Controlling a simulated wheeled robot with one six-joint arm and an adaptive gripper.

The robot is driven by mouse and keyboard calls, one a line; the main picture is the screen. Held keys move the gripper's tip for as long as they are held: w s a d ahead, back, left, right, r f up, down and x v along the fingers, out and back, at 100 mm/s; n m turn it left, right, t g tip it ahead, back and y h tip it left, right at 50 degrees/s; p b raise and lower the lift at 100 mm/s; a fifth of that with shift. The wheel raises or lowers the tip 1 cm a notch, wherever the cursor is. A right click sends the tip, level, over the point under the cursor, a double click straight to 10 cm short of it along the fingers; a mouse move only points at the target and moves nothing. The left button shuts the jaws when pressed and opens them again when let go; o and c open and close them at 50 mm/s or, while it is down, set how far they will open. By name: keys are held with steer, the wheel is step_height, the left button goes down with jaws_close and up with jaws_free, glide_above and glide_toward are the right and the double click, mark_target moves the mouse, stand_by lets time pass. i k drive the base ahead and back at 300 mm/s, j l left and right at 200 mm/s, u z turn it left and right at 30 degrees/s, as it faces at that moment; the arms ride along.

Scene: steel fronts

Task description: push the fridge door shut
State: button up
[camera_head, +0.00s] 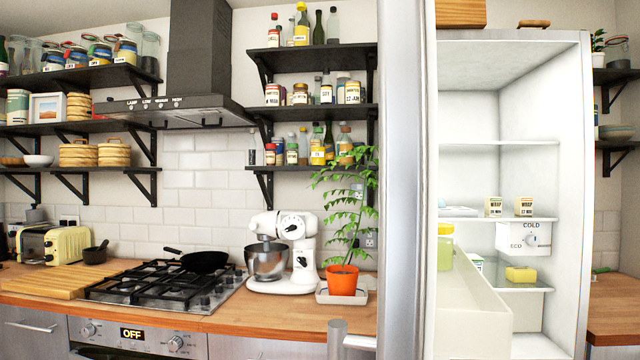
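The fridge (584,200) stands at the right with its white inside in plain view. Its door (404,180) stands open, swung out towards me, so I see mostly its tall steel edge. A pale shelf bin (475,305) on the door's inner side holds a yellow-green jar (445,245). A grey upright bar (337,340) with a short arm to the door shows at the bottom; it looks like the door handle, cut off by the picture's edge. My gripper is not in view.
Inside the fridge are two small cartons (508,207), a cold dial box (523,238) and a yellow block (520,275). Left of the door, a wooden counter holds an orange plant pot (342,280), a white mixer (283,255) and a hob (165,285). The floor is hidden.

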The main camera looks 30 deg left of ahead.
mark_target(423, 312)
steer(key=k+j, duration=0.1)
steer(key=j, duration=0.45)
steer(key=k+j+u, duration=0.1)
steer(key=j, duration=0.45)
steer(key=k+j, duration=0.15)
steer(key=j, duration=0.35)
steer(key=u, duration=0.05)
